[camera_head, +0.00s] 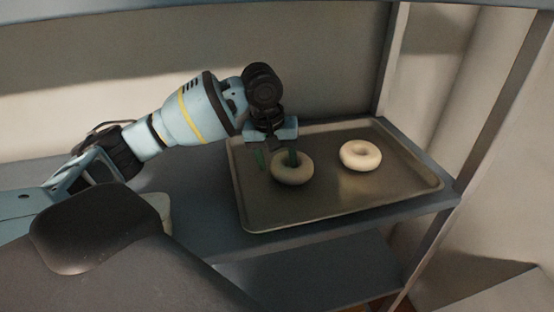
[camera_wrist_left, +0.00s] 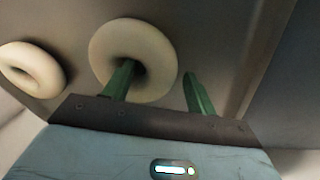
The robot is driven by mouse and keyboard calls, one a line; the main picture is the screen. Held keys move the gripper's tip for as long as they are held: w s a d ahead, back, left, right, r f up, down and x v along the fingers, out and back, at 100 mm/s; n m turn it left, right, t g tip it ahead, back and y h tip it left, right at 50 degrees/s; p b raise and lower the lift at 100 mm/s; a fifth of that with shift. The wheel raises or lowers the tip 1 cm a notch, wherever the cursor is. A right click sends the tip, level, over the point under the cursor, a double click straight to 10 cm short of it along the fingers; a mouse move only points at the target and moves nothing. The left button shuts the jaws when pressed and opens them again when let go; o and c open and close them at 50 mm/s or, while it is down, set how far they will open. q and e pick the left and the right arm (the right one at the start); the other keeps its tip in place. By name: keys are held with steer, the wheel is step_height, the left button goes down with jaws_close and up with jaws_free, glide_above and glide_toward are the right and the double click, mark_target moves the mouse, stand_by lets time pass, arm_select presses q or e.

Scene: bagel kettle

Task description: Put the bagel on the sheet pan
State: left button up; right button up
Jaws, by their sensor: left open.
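Two pale bagels lie on the sheet pan (camera_head: 335,200). The nearer bagel (camera_head: 292,175) is at the pan's left part, and the other bagel (camera_head: 361,155) is to its right. My left gripper (camera_head: 276,158) is open over the left bagel. In the left wrist view, one green finger reaches into or over the hole of this bagel (camera_wrist_left: 150,46), and the other finger is outside its ring. The second bagel (camera_wrist_left: 30,68) shows at the left edge of that view. Whether the fingers touch the bagel cannot be told.
The pan rests on a blue-grey metal shelf (camera_head: 203,212). Upright posts (camera_head: 393,62) stand behind and at the right (camera_head: 500,110). A lower shelf (camera_head: 320,270) lies beneath.

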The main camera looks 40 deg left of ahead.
arm_select(q)
step_height(320, 180, up, 12)
steer(key=s+a, duration=0.1)
steer(key=s, duration=0.1)
steer(key=shift+f, duration=0.1)
stand_by(0.5)
